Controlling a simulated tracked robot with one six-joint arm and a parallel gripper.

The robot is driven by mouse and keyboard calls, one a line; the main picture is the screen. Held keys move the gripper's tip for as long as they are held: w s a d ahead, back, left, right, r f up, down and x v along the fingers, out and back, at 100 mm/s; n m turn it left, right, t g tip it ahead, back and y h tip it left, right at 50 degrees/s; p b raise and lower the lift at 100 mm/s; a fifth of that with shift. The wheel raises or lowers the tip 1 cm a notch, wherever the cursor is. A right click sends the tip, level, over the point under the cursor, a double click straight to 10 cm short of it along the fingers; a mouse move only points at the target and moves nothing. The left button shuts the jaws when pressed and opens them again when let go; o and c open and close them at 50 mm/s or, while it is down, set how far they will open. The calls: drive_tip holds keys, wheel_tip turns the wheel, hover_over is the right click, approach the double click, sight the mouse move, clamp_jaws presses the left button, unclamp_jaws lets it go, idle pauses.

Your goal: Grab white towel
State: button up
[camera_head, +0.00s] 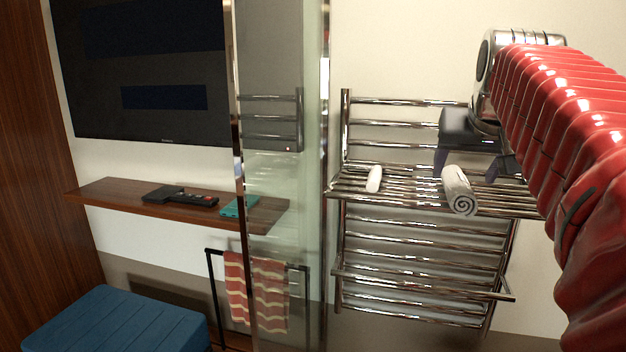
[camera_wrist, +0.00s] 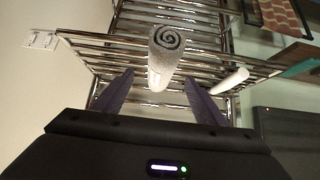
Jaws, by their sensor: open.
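A rolled white towel (camera_head: 459,191) with a grey spiral end lies on the chrome rack shelf (camera_head: 405,190). A smaller white roll (camera_head: 375,179) lies to its left on the same shelf. My gripper (camera_head: 467,174) is open above and behind the larger roll, with its dark fingers apart. In the wrist view, the larger towel (camera_wrist: 166,58) appears ahead between the two open fingers (camera_wrist: 160,78), its spiral end pointing away. I cannot tell whether the fingers touch it. The smaller roll (camera_wrist: 230,81) lies outside the right finger in that view.
A glass panel (camera_head: 285,180) with a metal edge stands left of the rack. A wooden shelf (camera_head: 120,191) holds a dark device and a teal item. A red striped towel (camera_head: 270,290) hangs on a black stand. A blue stool (camera_head: 115,320) stands lower left.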

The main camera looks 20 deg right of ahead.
sight(459, 179)
drive_tip(key=x, duration=0.5)
drive_tip(key=shift+a+f, duration=0.1)
drive_tip(key=shift+a, duration=0.05)
drive_tip(key=shift+c, duration=0.6)
drive_tip(key=c, duration=1.2)
drive_tip(key=shift+o, duration=0.2)
wheel_tip(459, 179, up, 18)
idle(0.8)
